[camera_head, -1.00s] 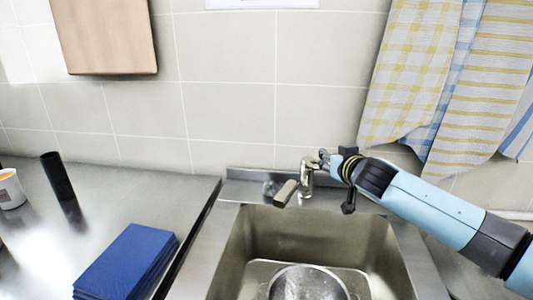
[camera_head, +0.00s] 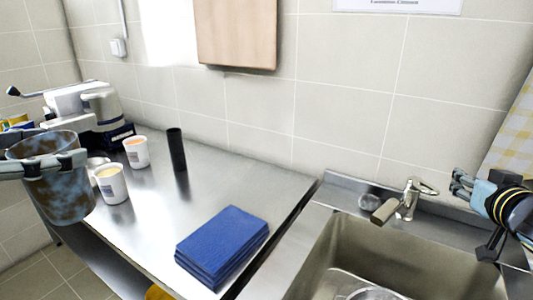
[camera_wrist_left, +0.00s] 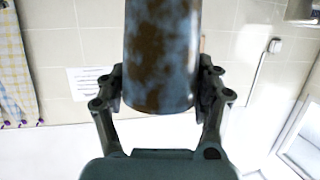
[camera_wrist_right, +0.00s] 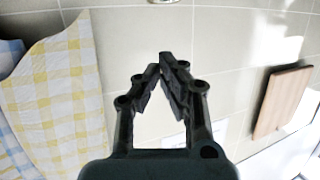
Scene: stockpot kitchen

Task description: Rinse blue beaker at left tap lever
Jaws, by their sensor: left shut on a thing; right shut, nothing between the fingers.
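The blue beaker (camera_head: 62,190), mottled with brown stains, is at the far left of the head view, upright with its open rim up. My left gripper (camera_head: 44,166) is shut on it, with one finger on each side; the beaker also fills the middle of the left wrist view (camera_wrist_left: 162,55). My right gripper (camera_head: 462,184) is shut and empty at the right, beside the tap (camera_head: 402,203) and apart from it. Its closed fingertips show in the right wrist view (camera_wrist_right: 166,62). The tap has a lever on top and a spout over the sink (camera_head: 330,250).
A blue stack of cloths (camera_head: 222,245), a black cylinder (camera_head: 177,150) and two white cups (camera_head: 137,152) stand on the steel counter (camera_head: 215,180). A coffee machine (camera_head: 85,108) is behind. A round pot (camera_head: 365,290) lies in the sink. A wooden board (camera_head: 237,35) hangs on the wall.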

